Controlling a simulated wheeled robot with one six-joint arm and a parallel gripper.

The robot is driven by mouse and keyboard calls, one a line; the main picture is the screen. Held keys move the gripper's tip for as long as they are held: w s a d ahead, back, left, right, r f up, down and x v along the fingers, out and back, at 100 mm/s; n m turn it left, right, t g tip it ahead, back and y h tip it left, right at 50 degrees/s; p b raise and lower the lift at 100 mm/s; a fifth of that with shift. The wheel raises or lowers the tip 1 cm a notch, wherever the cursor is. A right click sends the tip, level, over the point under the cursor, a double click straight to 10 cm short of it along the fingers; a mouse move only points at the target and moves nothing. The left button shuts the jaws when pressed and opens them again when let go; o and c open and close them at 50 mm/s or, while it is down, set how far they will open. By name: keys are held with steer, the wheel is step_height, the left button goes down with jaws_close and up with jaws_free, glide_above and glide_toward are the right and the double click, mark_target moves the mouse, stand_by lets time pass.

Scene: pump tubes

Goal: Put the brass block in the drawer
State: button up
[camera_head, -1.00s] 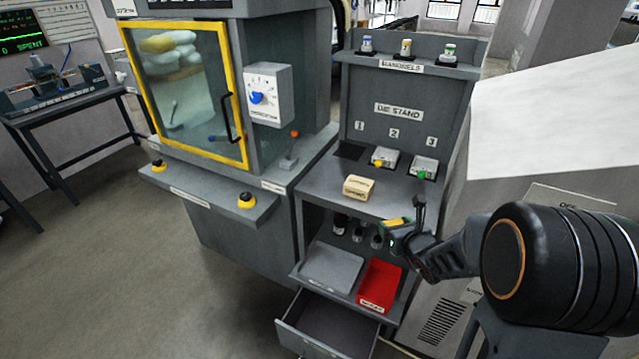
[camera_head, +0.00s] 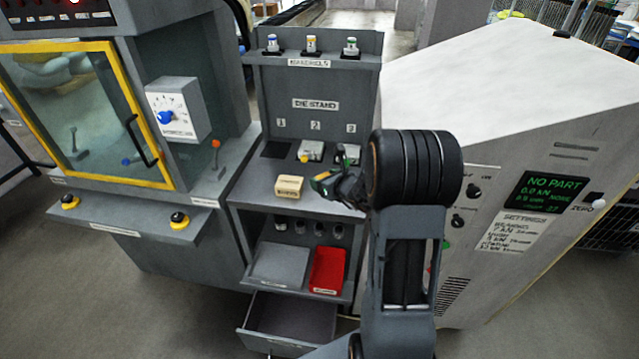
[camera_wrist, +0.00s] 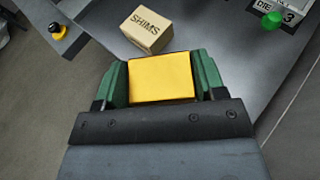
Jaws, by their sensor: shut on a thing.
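The brass block (camera_wrist: 161,78), a plain yellow block, sits between the green fingers of my gripper (camera_wrist: 162,80) in the wrist view. The gripper is shut on it, with a finger against each side. In the head view my gripper (camera_head: 330,184) is at the die stand's worktop, just right of the cream SHIMS box; the block is hardly discernible there. The drawer (camera_head: 290,322) is at the bottom of the stand, pulled open. Its visible floor looks empty. My arm covers the area to the right of the drawer.
The cream SHIMS box (camera_head: 289,187) stands on the worktop. Dies sit behind it, including a green-knobbed one (camera_wrist: 272,19). A grey tray (camera_head: 280,264) and a red bin (camera_head: 327,270) occupy the shelf above the drawer. A yellow-framed cabinet (camera_head: 165,180) stands left.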

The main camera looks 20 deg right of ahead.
steer(key=w+d+f, duration=0.1)
steer(key=w+f, duration=0.1)
steer(key=w+d+f+p, duration=0.1)
steer(key=w+f, duration=0.1)
steer(key=w, duration=0.1)
steer(key=w+d+f+p, duration=0.1)
steer(key=w+f, duration=0.1)
steer(key=shift+w, duration=0.25)
steer(key=shift+w+d+f, duration=0.25)
steer(key=shift+w+f, duration=0.15)
steer(key=shift+f, duration=0.05)
steer(key=shift+w+d+f, duration=0.1)
steer(key=shift+w+f, duration=0.2)
steer(key=shift+f, duration=0.15)
step_height(320, 180, down, 2)
steer(key=shift+f+p, duration=0.25)
steer(key=shift+p, duration=0.6)
steer(key=shift+f, duration=0.3)
steer(key=shift+f+b, duration=0.2)
steer(key=shift+b, duration=0.1)
steer(key=o, duration=1.5)
steer(key=shift+o, duration=0.2)
